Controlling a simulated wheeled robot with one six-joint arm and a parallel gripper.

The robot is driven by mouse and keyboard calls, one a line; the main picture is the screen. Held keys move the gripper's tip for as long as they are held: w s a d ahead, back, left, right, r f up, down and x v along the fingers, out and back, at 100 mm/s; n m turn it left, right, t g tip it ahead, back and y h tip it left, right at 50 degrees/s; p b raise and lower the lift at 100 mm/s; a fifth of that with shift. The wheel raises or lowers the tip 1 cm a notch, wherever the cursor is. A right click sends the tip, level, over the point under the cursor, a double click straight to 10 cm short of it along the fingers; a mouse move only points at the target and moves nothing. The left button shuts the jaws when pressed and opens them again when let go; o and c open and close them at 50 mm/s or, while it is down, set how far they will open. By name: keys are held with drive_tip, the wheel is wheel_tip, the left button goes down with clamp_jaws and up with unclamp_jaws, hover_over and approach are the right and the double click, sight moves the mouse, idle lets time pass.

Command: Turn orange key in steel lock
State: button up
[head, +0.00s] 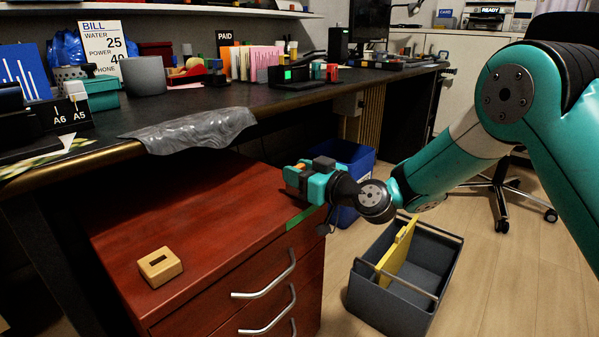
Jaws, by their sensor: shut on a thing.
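My gripper (300,182), teal and dark grey, is above the far right corner of the red wooden drawer cabinet. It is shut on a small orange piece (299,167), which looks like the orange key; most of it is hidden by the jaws. I cannot make out a steel lock in the head view. A tan block (160,267) with a dark slot in its top lies on the near left part of the cabinet top, well apart from my gripper.
The red drawer cabinet (215,235) has a mostly clear top. A grey sheet (195,130) hangs over the edge of the black desk (240,97) behind. A grey crate (385,305) with a yellow binder (397,252) and a blue bin (350,157) stand on the floor at right.

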drive_tip(key=p, duration=0.1)
drive_tip(key=r+m+t+h+p, duration=0.1)
drive_tip(key=p, duration=0.1)
drive_tip(key=shift+s+a+t, duration=0.1)
drive_tip(key=shift+a+t, duration=0.05)
drive_tip(key=shift+t, duration=0.15)
drive_tip(key=m+t+h+p, duration=0.1)
drive_tip(key=h+p, duration=0.1)
drive_tip(key=p, duration=0.3)
drive_tip(key=shift+m+p, duration=0.35)
drive_tip(key=shift+m, duration=0.05)
drive_tip(key=shift+f+t+h+p, duration=0.3)
drive_tip(key=shift+t+p, duration=0.1)
drive_tip(key=shift+p, duration=0.6)
drive_tip(key=shift+f, duration=0.2)
drive_tip(key=o, duration=1)
